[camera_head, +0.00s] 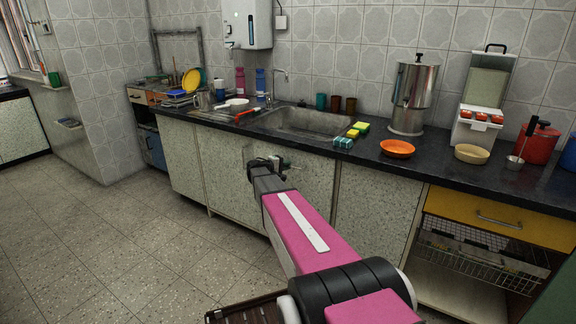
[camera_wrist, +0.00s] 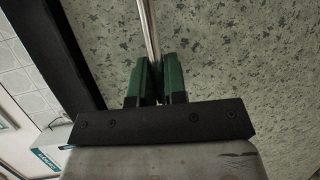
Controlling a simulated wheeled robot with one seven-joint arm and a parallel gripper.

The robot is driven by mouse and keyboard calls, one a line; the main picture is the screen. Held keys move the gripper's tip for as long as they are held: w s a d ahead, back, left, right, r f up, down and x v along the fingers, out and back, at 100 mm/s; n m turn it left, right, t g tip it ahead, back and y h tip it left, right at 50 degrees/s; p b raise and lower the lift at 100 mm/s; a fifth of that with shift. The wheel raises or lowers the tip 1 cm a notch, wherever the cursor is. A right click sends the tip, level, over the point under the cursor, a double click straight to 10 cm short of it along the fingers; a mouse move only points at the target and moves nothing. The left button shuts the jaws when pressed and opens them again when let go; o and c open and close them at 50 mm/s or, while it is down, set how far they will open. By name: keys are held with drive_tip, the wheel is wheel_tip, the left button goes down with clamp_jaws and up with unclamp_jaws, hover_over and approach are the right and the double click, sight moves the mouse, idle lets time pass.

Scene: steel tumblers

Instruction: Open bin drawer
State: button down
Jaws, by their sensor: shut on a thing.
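A speckled pale-green front panel (camera_head: 308,183) sits under the sink, below the dark worktop; I take it for the bin drawer. My gripper (camera_head: 285,167) is at the top of this panel in the head view. In the wrist view, the green fingers of my gripper (camera_wrist: 157,80) are shut on a thin metal bar handle (camera_wrist: 150,28). The speckled panel (camera_wrist: 235,50) fills much of that view behind the fingers. My arm hides part of the panel's lower area. I cannot tell whether the panel stands out from its neighbours.
The dark worktop edge (camera_head: 355,160) runs just above my gripper. Sponges (camera_head: 343,142), an orange bowl (camera_head: 397,148) and a steel dispenser (camera_head: 412,95) stand on it. A yellow drawer (camera_head: 500,219) is at right, above a wire basket (camera_head: 480,258). The tiled floor (camera_head: 130,240) at left is clear.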

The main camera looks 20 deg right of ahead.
drive_tip(key=s+a, duration=0.9)
drive_tip(key=a, duration=0.3)
drive_tip(key=s+a, duration=0.9)
drive_tip(key=a, duration=0.3)
drive_tip(key=shift+s, duration=0.3)
drive_tip(key=c, duration=1.2)
unclamp_jaws()
drive_tip(key=shift+o, duration=0.2)
drive_tip(key=v, duration=1)
drive_tip(key=shift+a, duration=0.3)
drive_tip(key=s+d+f+m+g+y, duration=0.3)
drive_tip(key=s+d+f+y, duration=0.8)
drive_tip(key=y, duration=0.4)
drive_tip(key=shift+s+d+f+m+g, duration=0.4)
drive_tip(key=shift+s+f+g, duration=0.1)
drive_tip(key=shift+f, duration=0.25)
